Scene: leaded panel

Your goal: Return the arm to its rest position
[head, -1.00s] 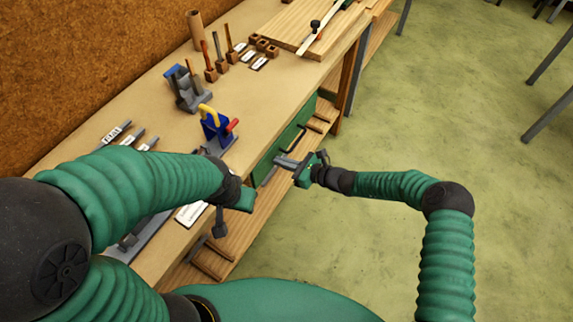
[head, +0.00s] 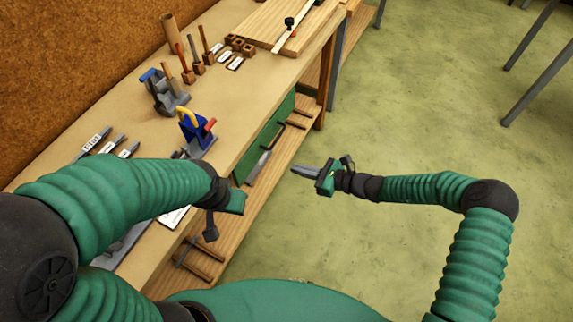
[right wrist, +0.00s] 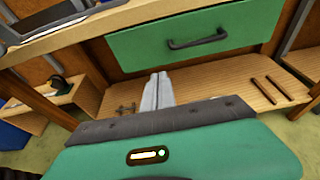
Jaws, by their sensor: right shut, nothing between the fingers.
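My right gripper (head: 305,171) is held out over the floor, to the right of the workbench, clear of it. Its grey fingers are together and empty. In the right wrist view the closed fingers (right wrist: 157,92) point toward the bench's lower shelf, below a green drawer (right wrist: 190,40). My left arm reaches over the bench's near edge from the left.
The workbench (head: 235,110) carries a blue stand with a yellow handle (head: 195,130), a grey tool holder (head: 165,92), several upright tools and a wooden board (head: 285,22). The lower shelf (head: 262,195) juts out below. Open floor (head: 430,110) lies to the right.

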